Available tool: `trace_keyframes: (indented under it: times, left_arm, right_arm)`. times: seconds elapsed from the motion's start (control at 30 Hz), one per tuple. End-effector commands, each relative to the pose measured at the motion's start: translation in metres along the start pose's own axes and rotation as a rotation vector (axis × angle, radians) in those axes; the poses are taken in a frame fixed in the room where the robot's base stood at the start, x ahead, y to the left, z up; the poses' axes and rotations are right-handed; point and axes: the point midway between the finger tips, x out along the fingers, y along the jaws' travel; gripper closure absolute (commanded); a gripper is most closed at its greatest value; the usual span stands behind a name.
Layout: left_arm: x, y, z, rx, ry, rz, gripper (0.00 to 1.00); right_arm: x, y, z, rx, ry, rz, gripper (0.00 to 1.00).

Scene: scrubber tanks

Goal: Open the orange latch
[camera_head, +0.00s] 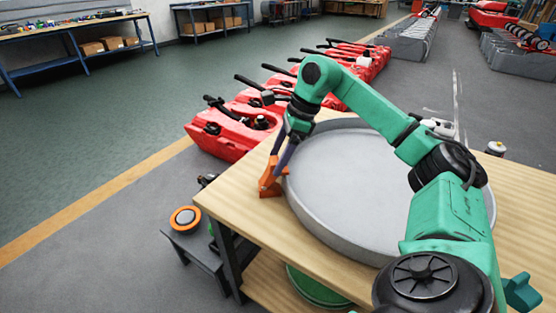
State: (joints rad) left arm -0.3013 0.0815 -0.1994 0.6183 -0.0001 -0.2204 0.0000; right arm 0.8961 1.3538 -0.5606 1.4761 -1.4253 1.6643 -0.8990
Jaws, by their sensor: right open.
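The orange latch (268,184) is at the left side of a large round grey tank part (350,190) with a raised rim, on a wooden table. It stands upright against the rim near the table's left edge. My right gripper (276,166) reaches over the round part and points down at the latch. Its jaws are open, with the fingertips at the latch's upper part. I cannot tell whether they touch it. My left gripper is not in view.
The wooden table (240,213) has bare room left of the round part. A small stand with an orange-ringed disc (186,219) is beside it. A green round item (318,287) is on the lower shelf. Red machines (225,135) stand behind the table.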

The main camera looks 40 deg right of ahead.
Motion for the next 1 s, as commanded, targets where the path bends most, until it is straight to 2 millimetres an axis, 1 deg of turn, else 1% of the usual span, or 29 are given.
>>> trace_keyframes:
  times: [0.23, 0.27, 0.3, 0.37, 0.4, 0.43, 1.0]
  left_arm:
    - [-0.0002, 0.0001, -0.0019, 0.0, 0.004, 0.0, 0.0]
    - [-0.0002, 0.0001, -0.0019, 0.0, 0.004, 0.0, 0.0]
    - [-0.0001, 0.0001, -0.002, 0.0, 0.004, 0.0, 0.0]
    - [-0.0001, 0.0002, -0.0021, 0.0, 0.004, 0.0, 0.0]
    - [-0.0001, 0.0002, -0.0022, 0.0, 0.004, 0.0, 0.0]
    - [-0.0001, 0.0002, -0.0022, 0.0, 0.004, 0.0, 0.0]
    - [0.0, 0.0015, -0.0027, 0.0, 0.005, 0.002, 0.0]
  right_arm:
    - [0.0015, 0.0, 0.0005, 0.0, -0.001, 0.0, 0.22]
    - [0.0014, 0.0, 0.0005, 0.0, -0.001, 0.0, 0.34]
    - [0.0014, 0.0, 0.0005, 0.0, -0.001, 0.0, 0.49]
    - [0.0013, 0.0, 0.0005, 0.0, -0.001, 0.0, 0.72]
    - [0.0013, 0.0, 0.0005, 0.0, -0.001, 0.0, 0.88]
    - [0.0013, 0.0001, 0.0005, -0.001, -0.001, 0.0, 0.99]
    - [0.001, 0.0001, 0.0006, -0.001, -0.001, 0.0, 1.0]
